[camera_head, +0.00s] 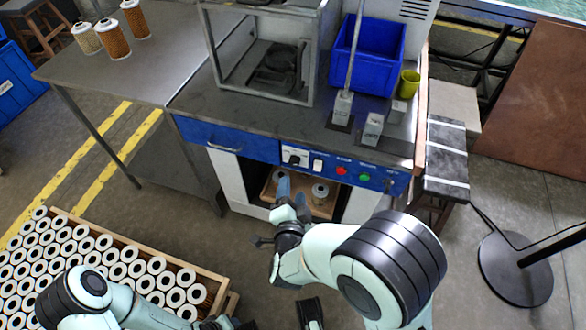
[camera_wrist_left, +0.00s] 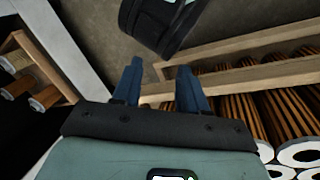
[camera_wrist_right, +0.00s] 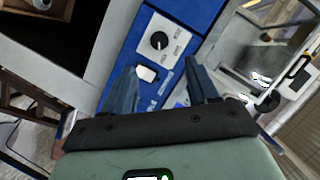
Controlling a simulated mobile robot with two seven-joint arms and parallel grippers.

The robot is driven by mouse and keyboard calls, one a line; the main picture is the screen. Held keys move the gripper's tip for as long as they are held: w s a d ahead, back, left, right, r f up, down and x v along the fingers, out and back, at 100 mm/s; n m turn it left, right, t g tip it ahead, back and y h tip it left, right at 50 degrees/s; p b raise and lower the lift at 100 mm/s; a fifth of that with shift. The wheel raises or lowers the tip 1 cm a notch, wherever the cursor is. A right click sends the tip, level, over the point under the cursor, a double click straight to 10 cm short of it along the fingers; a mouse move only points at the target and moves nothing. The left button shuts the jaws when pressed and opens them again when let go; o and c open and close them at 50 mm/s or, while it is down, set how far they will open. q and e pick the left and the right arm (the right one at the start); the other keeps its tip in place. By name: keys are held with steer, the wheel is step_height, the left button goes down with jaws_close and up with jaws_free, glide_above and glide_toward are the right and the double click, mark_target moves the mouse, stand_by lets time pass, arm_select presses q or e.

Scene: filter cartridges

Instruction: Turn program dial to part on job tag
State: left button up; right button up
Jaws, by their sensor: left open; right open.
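The program dial (camera_wrist_right: 158,40) is a black knob on a white plate in the blue front panel, in the right wrist view. It also shows small in the head view (camera_head: 293,159). Its marks are too small to read. My right gripper (camera_wrist_right: 160,80) is open and empty, its fingers pointing at the panel; in the head view it is below and in front of the dial, apart from it. My left gripper (camera_wrist_left: 158,82) is open and empty, low beside the crate of cartridges. I cannot make out a job tag in any view.
A white rocker switch (camera_wrist_right: 147,73) sits beside the dial. A red button (camera_head: 341,171) and a green button (camera_head: 364,177) are farther right. The bench carries a blue bin (camera_head: 367,60) and a clear-sided enclosure (camera_head: 230,62). An open shelf with cartridges (camera_head: 320,192) lies below the panel.

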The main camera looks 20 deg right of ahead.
mark_target(293, 164)
arm_select(q)
steer(key=shift+t+y, duration=0.3)
steer(key=shift+t, duration=0.2)
steer(key=w, duration=0.1)
steer(key=w+a+f+b, duration=0.1)
steer(key=w+f+b, duration=0.1)
steer(key=shift+w+a+f, duration=0.25)
steer(key=shift+a, duration=0.15)
arm_select(e)
steer(key=x, duration=0.9)
steer(key=shift+w+f, duration=0.15)
steer(key=shift+w, duration=0.2)
steer(key=c, duration=1)
